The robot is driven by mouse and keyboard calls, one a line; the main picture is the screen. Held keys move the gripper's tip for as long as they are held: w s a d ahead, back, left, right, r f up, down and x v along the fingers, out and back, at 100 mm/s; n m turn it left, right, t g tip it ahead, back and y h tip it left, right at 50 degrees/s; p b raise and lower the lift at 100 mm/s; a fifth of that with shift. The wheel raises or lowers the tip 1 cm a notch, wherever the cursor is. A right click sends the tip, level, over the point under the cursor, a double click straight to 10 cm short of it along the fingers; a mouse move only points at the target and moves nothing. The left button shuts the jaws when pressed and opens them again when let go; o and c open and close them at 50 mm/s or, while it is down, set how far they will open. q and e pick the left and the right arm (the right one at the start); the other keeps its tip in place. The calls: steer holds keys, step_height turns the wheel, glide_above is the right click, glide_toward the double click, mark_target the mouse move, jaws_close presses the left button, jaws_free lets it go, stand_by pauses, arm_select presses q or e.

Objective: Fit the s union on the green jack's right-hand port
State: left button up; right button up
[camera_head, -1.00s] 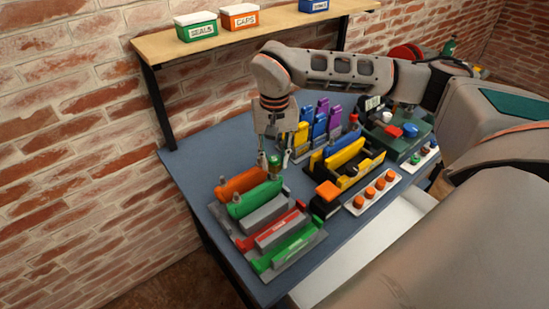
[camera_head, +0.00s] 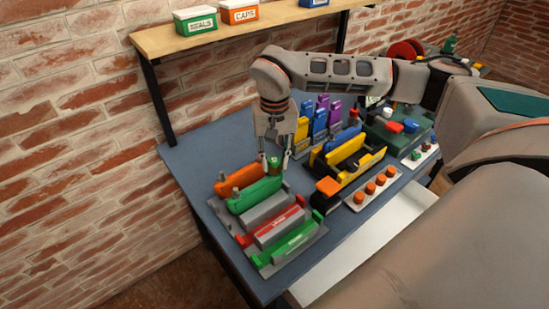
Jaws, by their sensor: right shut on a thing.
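The green jack (camera_head: 255,194) lies in the grey rack at the front left of the bench, beside an orange jack (camera_head: 232,184). A small grey stub stands at its left end. My right gripper (camera_head: 275,166) points down over its right-hand end. It is shut on a small piece with a green top, the s union (camera_head: 274,161), held between the fingertips. The union's lower end is at or just above the right-hand port; I cannot tell whether they touch. The fingers partly hide the port. My left gripper is not in view.
Red and green bars (camera_head: 287,244) lie in the rack's front. A black rack with yellow bars (camera_head: 345,150) and a white strip with orange caps (camera_head: 372,188) stand to the right. A wooden shelf (camera_head: 240,32) with labelled boxes is above; a brick wall is behind.

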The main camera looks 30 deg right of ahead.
mark_target(274, 161)
steer(key=shift+f, duration=0.15)
steer(key=o, duration=1.5)
steer(key=shift+o, duration=0.2)
steer(key=shift+r+p, duration=0.5)
steer(key=shift+r, duration=3.5)
steer(key=shift+s+f, duration=0.1)
